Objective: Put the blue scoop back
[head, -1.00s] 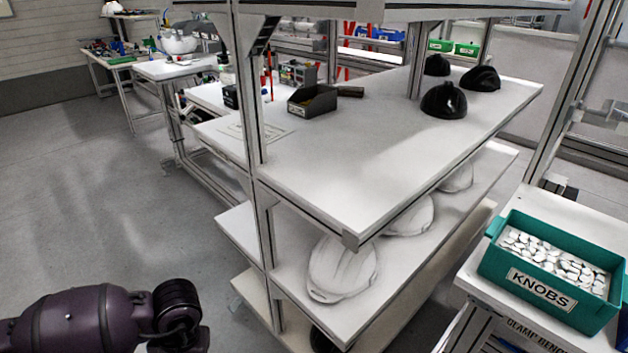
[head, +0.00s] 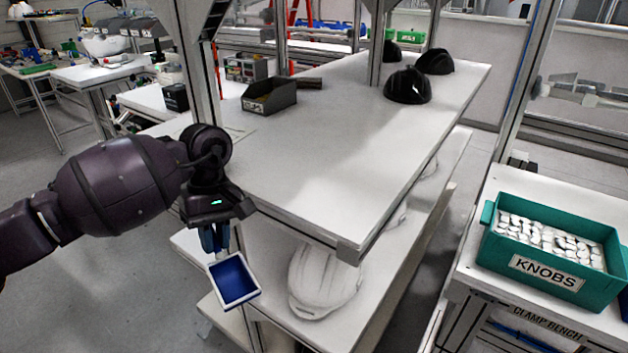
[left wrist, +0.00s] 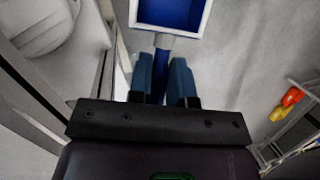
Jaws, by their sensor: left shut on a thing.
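The blue scoop (head: 234,282) hangs below my left gripper (head: 215,240) in the head view. Its square pan has a blue inside and a pale rim. My left gripper is shut on the scoop's handle. In the left wrist view, the fingers (left wrist: 166,82) close around the handle, and the scoop's pan (left wrist: 170,14) sticks out beyond them at the top. The scoop is in the air in front of the shelf rack's near left corner. My right gripper is not in view.
The rack's top shelf (head: 300,170) holds black helmet shells (head: 408,86) and a dark bin (head: 269,95). A white shell (head: 325,278) lies on the shelf below. A teal KNOBS bin (head: 550,258) with white knobs stands on the clamp bench at right. A rack post is close to my left gripper.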

